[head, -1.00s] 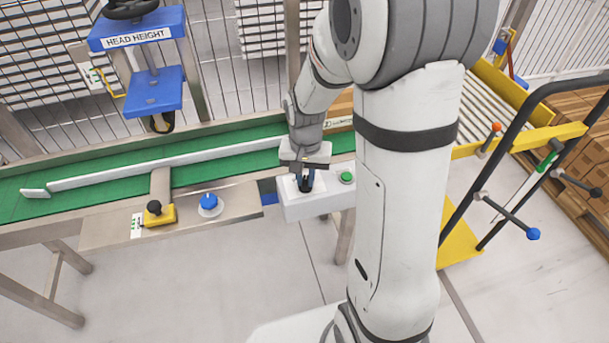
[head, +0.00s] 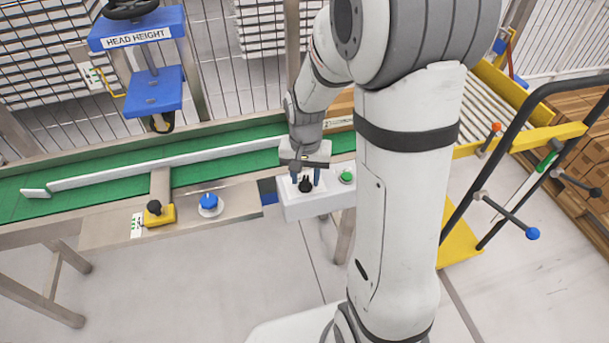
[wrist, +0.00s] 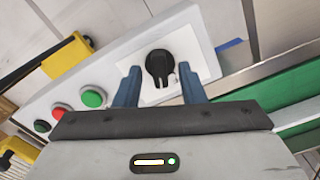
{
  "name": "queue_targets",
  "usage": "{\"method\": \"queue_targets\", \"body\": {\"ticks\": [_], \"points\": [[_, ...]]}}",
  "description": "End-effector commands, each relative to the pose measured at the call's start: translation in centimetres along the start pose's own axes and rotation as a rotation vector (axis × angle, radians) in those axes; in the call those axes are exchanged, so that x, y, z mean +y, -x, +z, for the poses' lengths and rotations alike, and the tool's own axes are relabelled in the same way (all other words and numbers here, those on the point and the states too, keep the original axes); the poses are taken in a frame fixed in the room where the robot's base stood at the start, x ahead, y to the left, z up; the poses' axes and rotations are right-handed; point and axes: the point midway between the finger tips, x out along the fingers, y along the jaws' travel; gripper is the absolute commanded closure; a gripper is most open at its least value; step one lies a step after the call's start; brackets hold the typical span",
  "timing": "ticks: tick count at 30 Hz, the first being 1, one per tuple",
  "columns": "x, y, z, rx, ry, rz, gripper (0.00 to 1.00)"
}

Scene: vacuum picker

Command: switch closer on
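A black rotary knob (head: 306,185) sits on a white plate on the light grey control box (head: 290,208) at the conveyor's near edge. It also shows in the wrist view (wrist: 159,66), its grip roughly upright in that picture. My gripper (head: 306,177) is over the box, pointing down. Its two blue fingers are apart, one on each side of the knob. In the wrist view my gripper (wrist: 160,84) is open with nothing between the fingertips; the knob appears just beyond them, with gaps on both sides. The exact height above the box is hard to tell.
A green button (head: 347,177) is close beside the knob; a red button (wrist: 58,112) and a dark one (wrist: 42,126) follow in the wrist view. Left along the conveyor are a blue knob (head: 209,201) and a yellow-based black knob (head: 158,212). The green belt (head: 100,183) runs behind.

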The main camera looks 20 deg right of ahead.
Motion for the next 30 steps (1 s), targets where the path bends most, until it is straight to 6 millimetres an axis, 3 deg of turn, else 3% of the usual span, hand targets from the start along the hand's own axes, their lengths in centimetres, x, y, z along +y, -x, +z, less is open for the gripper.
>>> {"method": "queue_targets", "body": {"ticks": [9,13,30], "points": [[0.0,5.4,-0.1,0.005,0.000,-0.002,0.64],[0.0,6.8,-0.1,0.004,0.000,-0.002,0.64],[0.0,7.4,0.0,0.001,0.000,-0.001,0.64]]}}
